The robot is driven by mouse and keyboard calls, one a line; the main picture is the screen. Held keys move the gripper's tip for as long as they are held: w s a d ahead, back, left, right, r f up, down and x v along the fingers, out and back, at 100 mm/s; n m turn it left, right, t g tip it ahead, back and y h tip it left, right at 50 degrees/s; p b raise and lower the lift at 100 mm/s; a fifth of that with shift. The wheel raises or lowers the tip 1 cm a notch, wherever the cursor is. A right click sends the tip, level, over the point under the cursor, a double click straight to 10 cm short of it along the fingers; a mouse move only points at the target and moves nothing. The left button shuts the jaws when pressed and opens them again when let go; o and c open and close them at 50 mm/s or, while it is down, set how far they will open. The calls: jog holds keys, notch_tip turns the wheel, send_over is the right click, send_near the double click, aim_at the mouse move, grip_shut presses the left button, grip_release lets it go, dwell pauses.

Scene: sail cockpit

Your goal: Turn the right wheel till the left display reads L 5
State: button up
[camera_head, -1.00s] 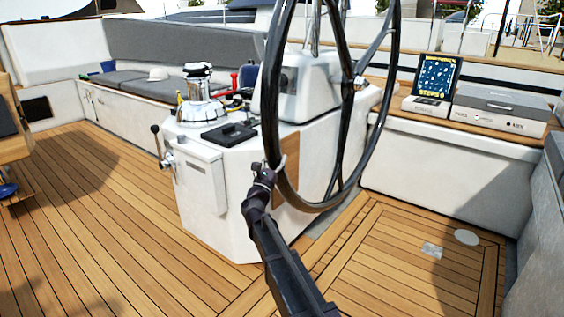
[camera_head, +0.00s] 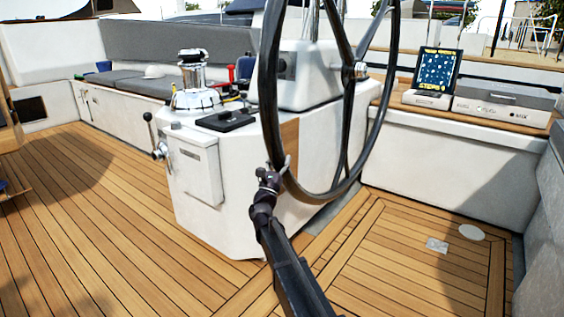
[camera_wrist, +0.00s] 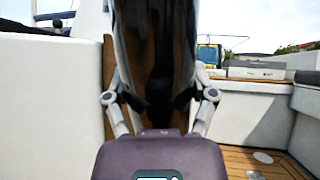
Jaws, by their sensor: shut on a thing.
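The wheel (camera_head: 268,105) is a large black steering wheel beside the white pedestal. My gripper (camera_head: 276,168) is shut on the lower left part of its rim. In the wrist view the dark rim (camera_wrist: 155,45) stands upright between the two fingers of my gripper (camera_wrist: 157,92). A dark blue display (camera_head: 437,72) stands on the ledge at the right, with a grid of light marks and yellow text. Its lower line looks like "STEPS" and a digit too small to read surely. It also shows small in the wrist view (camera_wrist: 208,53). I see no reading "L 5".
The white pedestal (camera_head: 225,165) stands left of the wheel, with a lever (camera_head: 153,138) on its side and a chrome winch (camera_head: 194,80) on top. A grey-topped box (camera_head: 507,100) sits beside the display. The teak deck (camera_head: 95,210) at the left is clear.

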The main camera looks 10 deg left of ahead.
jog(key=shift+s, duration=0.6)
jog(key=o, duration=1.2)
jog(key=shift+o, duration=0.2)
jog(key=shift+w, duration=0.3)
jog(key=shift+w, duration=0.1)
jog(key=shift+r+p, duration=0.2)
jog(key=shift+p, duration=0.1)
